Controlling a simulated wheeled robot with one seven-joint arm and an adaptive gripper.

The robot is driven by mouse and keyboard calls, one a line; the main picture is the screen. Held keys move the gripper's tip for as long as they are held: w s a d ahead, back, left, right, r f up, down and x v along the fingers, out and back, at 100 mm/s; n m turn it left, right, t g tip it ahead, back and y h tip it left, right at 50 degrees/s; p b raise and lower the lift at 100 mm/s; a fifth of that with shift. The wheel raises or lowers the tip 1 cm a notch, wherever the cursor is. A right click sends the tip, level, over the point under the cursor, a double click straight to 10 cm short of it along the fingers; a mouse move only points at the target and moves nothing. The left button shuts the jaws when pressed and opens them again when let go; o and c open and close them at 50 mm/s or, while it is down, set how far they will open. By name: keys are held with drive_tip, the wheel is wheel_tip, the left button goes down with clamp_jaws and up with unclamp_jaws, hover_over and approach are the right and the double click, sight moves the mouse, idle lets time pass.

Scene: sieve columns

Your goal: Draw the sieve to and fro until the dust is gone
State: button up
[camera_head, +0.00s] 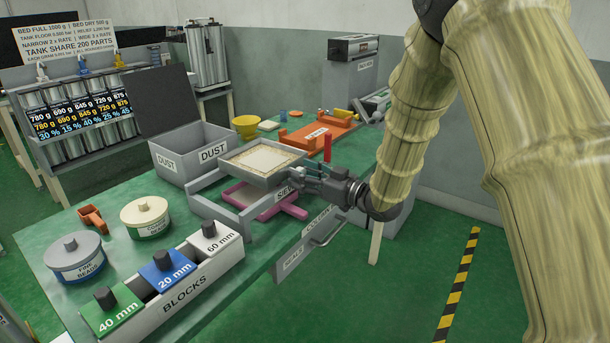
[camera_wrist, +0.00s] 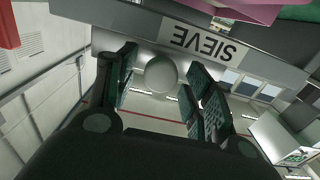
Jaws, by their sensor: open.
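The sieve (camera_head: 262,183), a square grey tray with a pale, speckled layer inside, sits on a grey frame (camera_head: 236,229) at the table's right edge. A pink tray (camera_head: 285,209) lies under it. My gripper (camera_head: 300,176) is at the sieve's right side. In the wrist view my gripper (camera_wrist: 160,82) is open, with padded fingers on either side of a round grey knob (camera_wrist: 161,72). A SIEVE label (camera_wrist: 201,42) shows just beyond the knob. I cannot tell whether either finger touches the knob. Dust cannot be told apart from the rest of the layer.
An open DUST box (camera_head: 213,154) stands behind the sieve. Two lidded bead tins (camera_head: 75,262) and a BLOCKS rack (camera_head: 190,297) stand at the front left. The floor right of the table is clear.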

sight(272, 181)
clamp_jaws()
drive_tip(key=s+a, duration=0.1)
drive_tip(key=s, duration=0.1)
drive_tip(key=s+a+p, duration=0.1)
drive_tip(key=s+a, duration=0.2)
drive_tip(key=s, duration=0.1)
drive_tip(key=shift+a, duration=0.15)
unclamp_jaws()
drive_tip(key=v, duration=1.2)
